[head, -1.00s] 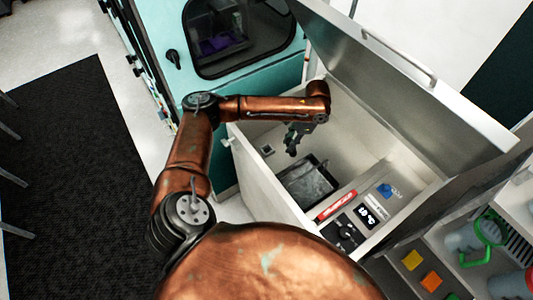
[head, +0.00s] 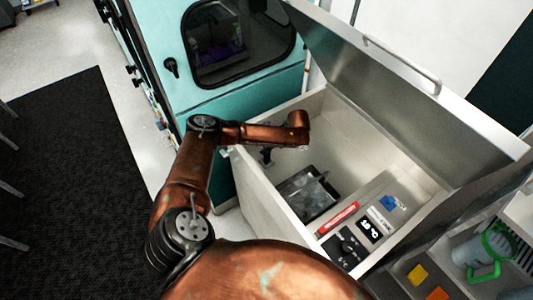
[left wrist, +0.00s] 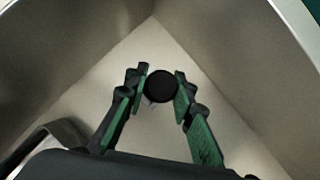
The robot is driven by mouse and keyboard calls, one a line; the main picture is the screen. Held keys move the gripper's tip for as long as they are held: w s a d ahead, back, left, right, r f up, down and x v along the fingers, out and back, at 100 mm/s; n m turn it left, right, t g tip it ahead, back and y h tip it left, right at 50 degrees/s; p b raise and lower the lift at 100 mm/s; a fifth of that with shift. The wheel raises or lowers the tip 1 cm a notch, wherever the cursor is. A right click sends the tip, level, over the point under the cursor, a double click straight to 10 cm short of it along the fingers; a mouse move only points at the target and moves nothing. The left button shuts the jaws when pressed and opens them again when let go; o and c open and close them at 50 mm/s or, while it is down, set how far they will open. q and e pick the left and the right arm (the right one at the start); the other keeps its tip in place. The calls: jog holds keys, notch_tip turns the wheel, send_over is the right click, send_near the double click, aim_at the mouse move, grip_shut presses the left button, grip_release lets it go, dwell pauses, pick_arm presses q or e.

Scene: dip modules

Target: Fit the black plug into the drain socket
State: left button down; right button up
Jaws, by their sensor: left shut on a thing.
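The black plug (left wrist: 160,86) is a round black disc between the fingertips of my left gripper (left wrist: 159,88) in the left wrist view. The fingers are shut on it, over the pale floor near a corner of the open metal tub (head: 345,115). In the head view my left gripper (head: 266,156) is a small dark shape low in the tub's left corner, under my copper arm. The drain socket is not clearly seen now; the gripper and plug appear to cover its area. I cannot tell whether the plug touches it. My right gripper is not in view.
A dark rectangular tray (head: 318,182) lies in the tub, right of the gripper. The raised lid (head: 400,85) stands behind. A teal cabinet (head: 240,100) adjoins the left.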

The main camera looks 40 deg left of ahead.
pick_arm(q)
notch_tip(320, 180, down, 4)
jog(key=shift+r, duration=0.15)
jog(key=c, duration=1.6)
grip_release()
jog(key=v, duration=1.2)
jog(key=shift+r, duration=0.1)
